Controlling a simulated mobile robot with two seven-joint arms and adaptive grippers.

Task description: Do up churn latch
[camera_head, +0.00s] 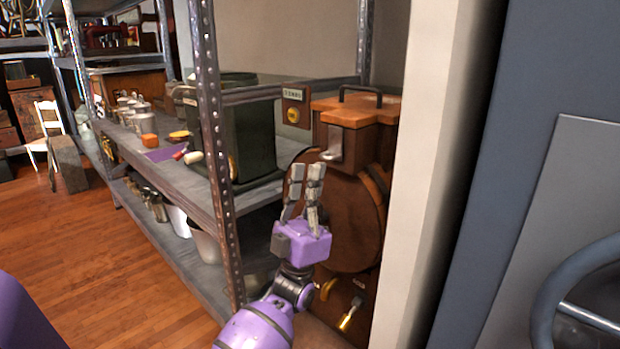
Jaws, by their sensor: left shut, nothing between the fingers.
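The churn (350,230) is a round brown wooden barrel at the right end of the shelving. Its wooden lid (350,110) on top carries a dark handle. A grey metal latch (335,145) hangs at the lid's front edge, over the barrel's upper face. I cannot tell whether it is fastened. My left gripper (306,168), on a purple arm, points upward in front of the churn. It is shut and empty, its fingertips just below and left of the latch in the picture. It hides part of the barrel's left side. My right gripper is not in view.
A metal shelf post (215,150) stands left of my gripper. A dark green bin (240,130) and small goods sit on the shelf behind it. A pale wall edge (425,180) closes off the right. Wooden floor (90,270) is open at lower left.

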